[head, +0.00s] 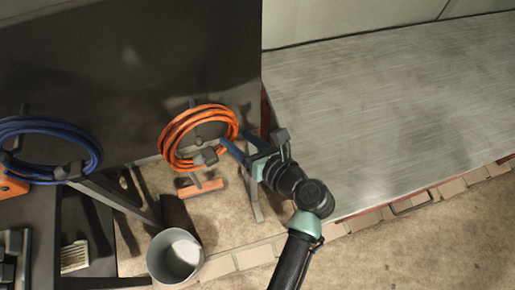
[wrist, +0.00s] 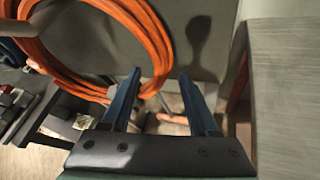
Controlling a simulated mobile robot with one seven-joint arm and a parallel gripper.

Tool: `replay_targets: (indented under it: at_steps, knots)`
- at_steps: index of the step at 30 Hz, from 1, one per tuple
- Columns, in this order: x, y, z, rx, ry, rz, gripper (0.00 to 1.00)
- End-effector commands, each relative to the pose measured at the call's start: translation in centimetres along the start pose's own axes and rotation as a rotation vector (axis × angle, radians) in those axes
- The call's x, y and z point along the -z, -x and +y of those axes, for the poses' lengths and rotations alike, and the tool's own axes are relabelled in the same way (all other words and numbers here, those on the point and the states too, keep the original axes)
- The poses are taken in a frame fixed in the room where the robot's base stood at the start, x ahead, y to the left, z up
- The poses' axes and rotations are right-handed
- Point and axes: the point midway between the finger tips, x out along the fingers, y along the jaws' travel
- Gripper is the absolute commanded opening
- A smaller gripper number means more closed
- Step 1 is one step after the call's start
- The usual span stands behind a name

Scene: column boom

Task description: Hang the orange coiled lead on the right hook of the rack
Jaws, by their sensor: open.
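The orange coiled lead (head: 165,143) hangs as a ring around the right hook (head: 208,157) of the rack, whose blocky tip shows inside the ring near its lower edge. My gripper (head: 238,143) is open just right of the ring, its blue fingers pointing at the ring's right edge. In the wrist view my gripper (wrist: 159,73) has the right edge of the lead (wrist: 147,35) showing between and beyond its fingertips. I cannot tell whether they touch. The hook is mostly out of the wrist view.
A blue coiled lead (head: 90,138) hangs on the left hook. A grey bucket (head: 160,262) stands on the floor below. An orange-topped item (head: 202,187) lies under the ring. A grey metal bench (head: 390,120) lies close on the right. A dark panel (head: 130,60) stands behind.

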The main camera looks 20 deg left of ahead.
Motion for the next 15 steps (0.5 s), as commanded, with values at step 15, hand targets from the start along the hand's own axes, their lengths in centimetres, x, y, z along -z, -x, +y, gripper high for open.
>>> replay_targets:
  at_steps: [15]
  knots:
    - [-0.1,10.3,-0.1,0.003,0.000,-0.003,0.60]
